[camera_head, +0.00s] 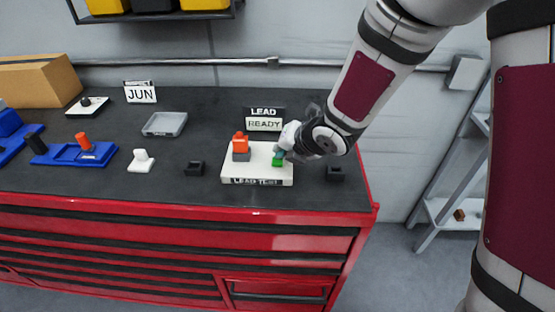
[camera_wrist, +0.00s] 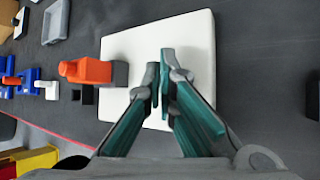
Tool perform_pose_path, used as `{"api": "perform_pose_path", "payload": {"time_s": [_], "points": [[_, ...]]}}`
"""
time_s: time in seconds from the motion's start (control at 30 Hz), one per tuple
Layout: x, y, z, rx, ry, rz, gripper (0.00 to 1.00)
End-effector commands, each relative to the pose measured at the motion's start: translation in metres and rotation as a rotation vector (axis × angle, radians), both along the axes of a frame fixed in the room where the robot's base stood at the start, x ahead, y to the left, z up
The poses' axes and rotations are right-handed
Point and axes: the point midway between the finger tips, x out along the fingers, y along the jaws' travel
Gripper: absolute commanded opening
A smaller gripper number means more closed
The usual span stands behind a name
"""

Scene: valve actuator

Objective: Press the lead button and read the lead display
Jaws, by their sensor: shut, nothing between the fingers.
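The white LEAD TEST box (camera_head: 257,175) stands near the front right of the bench top, and it also shows in the wrist view (camera_wrist: 190,35). A green button (camera_head: 278,161) shows on its right part. The lead display (camera_head: 264,124) behind the box reads "READY" under the label "LEAD". My gripper (camera_head: 283,152) is shut and empty, with its teal fingers pointing down at the green button. The fingertips (camera_wrist: 163,85) are over the white box in the wrist view and hide the button there. I cannot tell whether they touch it.
An orange-and-grey part (camera_head: 240,147) stands at the box's left side. Small black blocks (camera_head: 194,168) lie on both sides of the box. A grey tray (camera_head: 165,124), a "JUN" sign (camera_head: 140,94), a white knob piece (camera_head: 141,160) and a blue fixture (camera_head: 75,153) are further left.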

Motion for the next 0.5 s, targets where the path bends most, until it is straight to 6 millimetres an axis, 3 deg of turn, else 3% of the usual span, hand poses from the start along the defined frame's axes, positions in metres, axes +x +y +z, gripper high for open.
{"api": "perform_pose_path", "payload": {"time_s": [0.5], "points": [[0.0002, -0.0002, -0.0056, -0.001, 0.000, -0.001, 0.00]]}}
